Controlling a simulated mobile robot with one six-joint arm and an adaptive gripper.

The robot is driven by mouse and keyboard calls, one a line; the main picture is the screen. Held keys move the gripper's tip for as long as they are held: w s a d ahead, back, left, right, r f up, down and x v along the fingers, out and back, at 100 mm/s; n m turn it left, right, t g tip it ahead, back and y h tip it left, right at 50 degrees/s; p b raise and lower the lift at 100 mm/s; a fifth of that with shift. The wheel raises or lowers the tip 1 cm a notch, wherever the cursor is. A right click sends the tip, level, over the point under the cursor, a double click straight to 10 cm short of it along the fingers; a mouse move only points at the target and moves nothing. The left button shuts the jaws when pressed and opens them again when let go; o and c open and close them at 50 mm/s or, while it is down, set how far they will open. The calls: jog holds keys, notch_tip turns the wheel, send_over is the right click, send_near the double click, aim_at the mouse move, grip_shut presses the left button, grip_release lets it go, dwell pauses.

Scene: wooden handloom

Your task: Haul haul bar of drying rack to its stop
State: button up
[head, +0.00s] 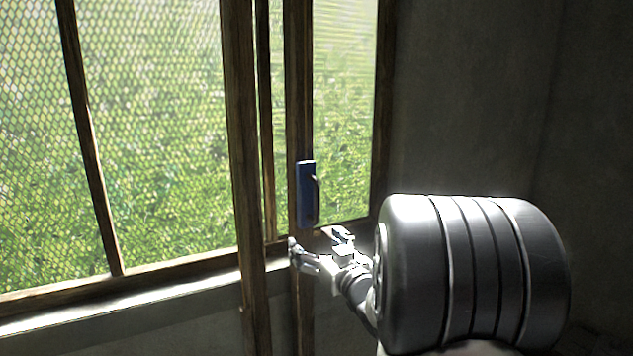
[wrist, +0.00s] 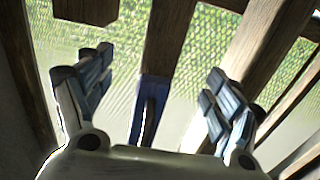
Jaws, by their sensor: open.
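A blue plate (head: 304,196) with a dark upright bar-like handle (head: 316,192) sits on a wooden post in front of the window. I take it for the haul bar, but cannot be sure. My gripper (head: 315,239) is open and empty, just below the plate in the head view. In the wrist view the blue plate (wrist: 137,112) and its dark handle (wrist: 151,108) show between the spread fingers of my gripper (wrist: 160,66). The fingers look apart from the handle. The handle's lower end is hidden behind the gripper body in the wrist view.
A thicker wooden post (head: 243,160) stands close to the left of the handle's post. Behind is a meshed window (head: 165,130) with a pale sill (head: 150,307). A dark bare wall (head: 470,100) is at the right.

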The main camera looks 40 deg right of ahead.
aim_at(318, 204)
notch_tip(318, 204, up, 10)
jog(key=p, duration=0.6)
jog(key=shift+r, duration=0.25)
jog(key=shift+c, duration=0.3)
grip_shut()
dwell(0.4)
